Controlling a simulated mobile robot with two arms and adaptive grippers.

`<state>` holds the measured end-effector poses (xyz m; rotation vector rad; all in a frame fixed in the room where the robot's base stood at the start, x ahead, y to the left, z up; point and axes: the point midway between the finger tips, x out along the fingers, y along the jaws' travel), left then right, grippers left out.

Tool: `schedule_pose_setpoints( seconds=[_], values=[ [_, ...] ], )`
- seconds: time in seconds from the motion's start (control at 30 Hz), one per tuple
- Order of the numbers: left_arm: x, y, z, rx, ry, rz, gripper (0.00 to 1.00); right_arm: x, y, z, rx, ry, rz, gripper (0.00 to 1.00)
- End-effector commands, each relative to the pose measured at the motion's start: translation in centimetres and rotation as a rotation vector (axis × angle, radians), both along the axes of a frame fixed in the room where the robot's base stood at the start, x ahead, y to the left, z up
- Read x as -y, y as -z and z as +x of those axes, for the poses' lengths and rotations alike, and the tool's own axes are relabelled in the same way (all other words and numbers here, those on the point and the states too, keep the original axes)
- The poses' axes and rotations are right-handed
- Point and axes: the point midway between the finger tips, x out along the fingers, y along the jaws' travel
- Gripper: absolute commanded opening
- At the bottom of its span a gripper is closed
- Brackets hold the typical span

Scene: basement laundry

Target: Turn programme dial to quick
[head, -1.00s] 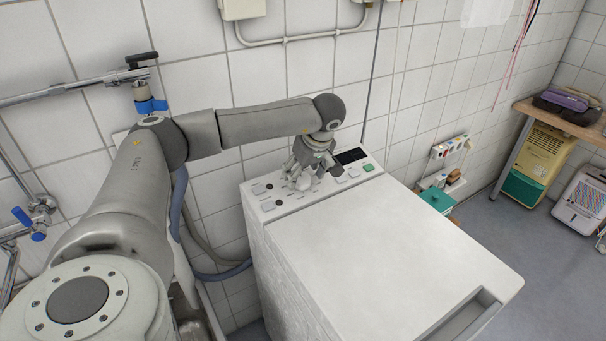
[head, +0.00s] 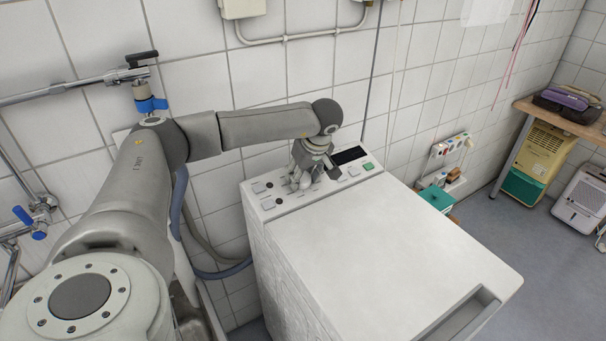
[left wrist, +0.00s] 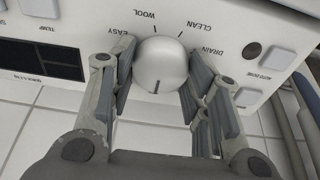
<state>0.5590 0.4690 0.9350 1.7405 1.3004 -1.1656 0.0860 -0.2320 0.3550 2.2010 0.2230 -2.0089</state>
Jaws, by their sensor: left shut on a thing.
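The programme dial (left wrist: 160,66) is a round silver knob on the sloping control panel (head: 285,201) of the white washing machine. Its dark pointer line points toward the bottom of the left wrist view. My left gripper (head: 304,182) reaches down onto the panel. In the left wrist view its fingers are shut on the dial from both sides. My right gripper is not in view.
A dark display (head: 350,155) and a green button (head: 368,166) sit right of the dial, with several pale buttons along the panel. The machine's white lid (head: 390,235) is bare. A tiled wall stands close behind; a blue-handled tap (head: 38,234) is at the left.

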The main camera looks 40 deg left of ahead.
Motion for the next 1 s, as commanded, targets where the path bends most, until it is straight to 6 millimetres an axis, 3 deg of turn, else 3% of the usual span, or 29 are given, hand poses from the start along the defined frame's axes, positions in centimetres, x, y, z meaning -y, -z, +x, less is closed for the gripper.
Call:
schedule_pose_setpoints(
  seconds=[0.27, 1.0],
  values=[
    [0.0, -0.2, 0.0, -0.028, 0.097, 0.008, 0.2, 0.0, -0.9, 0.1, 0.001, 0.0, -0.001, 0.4],
    [-0.1, -0.2, 0.0, -0.165, 0.591, 0.05, 0.2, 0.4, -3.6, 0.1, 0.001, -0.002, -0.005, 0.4]
  ],
)
